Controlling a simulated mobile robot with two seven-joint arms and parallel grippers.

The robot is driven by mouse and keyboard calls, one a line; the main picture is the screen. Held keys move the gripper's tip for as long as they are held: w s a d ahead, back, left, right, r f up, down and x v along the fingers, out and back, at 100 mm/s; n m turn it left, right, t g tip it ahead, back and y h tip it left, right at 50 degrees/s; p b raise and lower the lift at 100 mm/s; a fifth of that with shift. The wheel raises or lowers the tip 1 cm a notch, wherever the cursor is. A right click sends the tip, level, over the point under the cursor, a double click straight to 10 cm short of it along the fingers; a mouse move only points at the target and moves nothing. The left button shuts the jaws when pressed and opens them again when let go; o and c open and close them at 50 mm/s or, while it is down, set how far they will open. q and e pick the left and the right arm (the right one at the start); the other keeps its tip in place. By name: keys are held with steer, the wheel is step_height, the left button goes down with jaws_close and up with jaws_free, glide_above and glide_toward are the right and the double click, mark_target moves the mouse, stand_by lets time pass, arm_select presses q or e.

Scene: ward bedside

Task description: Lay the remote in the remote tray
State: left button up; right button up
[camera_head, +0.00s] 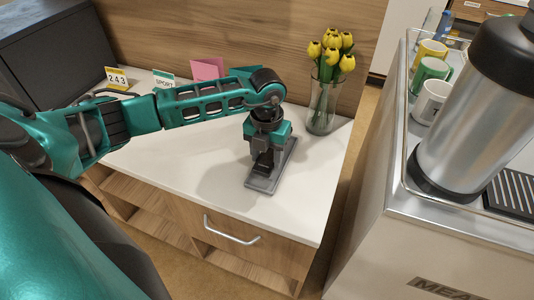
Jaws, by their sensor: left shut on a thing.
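The remote tray (262,184) is a shallow grey tray on the white top of the bedside cabinet. My left gripper (263,162) points down over the tray. It is shut on the remote (262,169), a dark thing mostly hidden by the fingers. The remote is over the tray; I cannot tell whether it touches the tray floor. My right gripper is not in view.
A glass vase with yellow tulips (323,106) stands behind the tray to the right. A trolley with mugs (431,102) and a steel urn (470,125) is at right. The cabinet top (215,185) left of the tray is clear.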

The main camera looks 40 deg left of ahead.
arm_select(q)
steer(key=shift+f, duration=0.15)
steer(key=shift+f+b, duration=1.35)
steer(key=shift+f, duration=0.3)
steer(key=o, duration=1.2)
steer(key=shift+r, duration=0.1)
steer(key=shift+r, duration=0.1)
step_height(320, 180, up, 13)
steer(key=shift+f+p, duration=0.15)
steer(key=shift+p, duration=0.35)
steer(key=shift+s, duration=0.1)
